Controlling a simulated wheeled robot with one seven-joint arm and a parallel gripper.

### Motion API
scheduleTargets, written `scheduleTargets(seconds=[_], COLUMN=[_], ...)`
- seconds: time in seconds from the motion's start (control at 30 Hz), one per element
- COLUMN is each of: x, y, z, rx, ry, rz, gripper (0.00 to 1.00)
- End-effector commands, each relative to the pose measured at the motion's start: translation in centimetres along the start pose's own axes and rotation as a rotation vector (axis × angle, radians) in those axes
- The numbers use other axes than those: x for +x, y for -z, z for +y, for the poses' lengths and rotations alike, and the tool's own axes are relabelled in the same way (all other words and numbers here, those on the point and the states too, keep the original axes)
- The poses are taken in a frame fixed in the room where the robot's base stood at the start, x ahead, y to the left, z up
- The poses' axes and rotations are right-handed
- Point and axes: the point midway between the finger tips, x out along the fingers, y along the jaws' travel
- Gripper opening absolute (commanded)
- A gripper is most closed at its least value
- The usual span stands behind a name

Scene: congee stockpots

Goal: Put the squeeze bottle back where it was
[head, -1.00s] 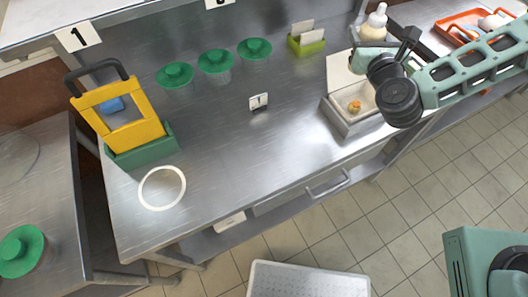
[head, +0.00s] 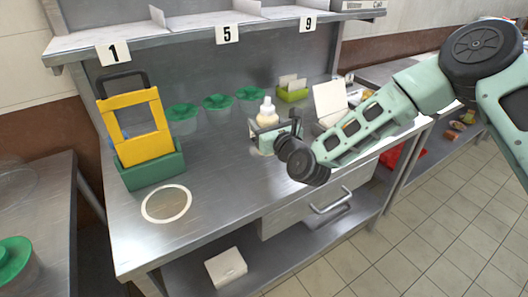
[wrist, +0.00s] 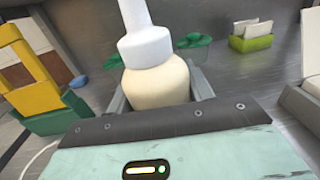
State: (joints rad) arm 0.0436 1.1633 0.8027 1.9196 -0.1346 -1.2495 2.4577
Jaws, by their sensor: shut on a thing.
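The squeeze bottle (head: 267,114), cream with a white cap and nozzle, is upright in my gripper (head: 264,134) over the middle of the steel counter. It fills the centre of the wrist view (wrist: 157,82), with a gripper finger on each side of it. My gripper is shut on the bottle. The bottle's base is hidden, so I cannot tell whether it touches the counter. A white ring (head: 146,208) marks the counter at the front left, apart from the bottle and empty.
A yellow frame (head: 153,146) stands in a green holder (head: 152,173) behind the ring. Several green-lidded containers (head: 217,102) line the back. A lime card box (head: 292,94) and an open white-lidded box (head: 330,100) are to the right. The counter between bottle and ring looks clear.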

Motion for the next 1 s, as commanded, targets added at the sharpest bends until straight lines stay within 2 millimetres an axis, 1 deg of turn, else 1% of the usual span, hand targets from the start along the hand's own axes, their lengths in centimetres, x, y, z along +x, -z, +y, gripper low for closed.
scheduleTargets(seconds=[0.1,0.27,0.5,0.77,0.9,0.93,0.97,1.0], x=[0.0,0.0,0.0,0.0,0.0,0.0,0.0,0.0], y=[1.5,2.6,5.6,5.8,6.3,6.2,6.1,6.1], z=[0.1,0.0,0.0,0.0,-0.1,0.0,0.0,0.0], rx=[-0.001,0.000,-0.001,-0.001,0.000,0.000,0.000,0.000], ry=[-0.001,0.001,0.000,0.001,0.001,0.000,0.000,0.000], rz=[-0.001,-0.002,-0.001,-0.003,-0.002,-0.001,-0.001,-0.001], gripper=[0.40,0.40,0.40,0.40,0.40,0.60,0.68,0.73])
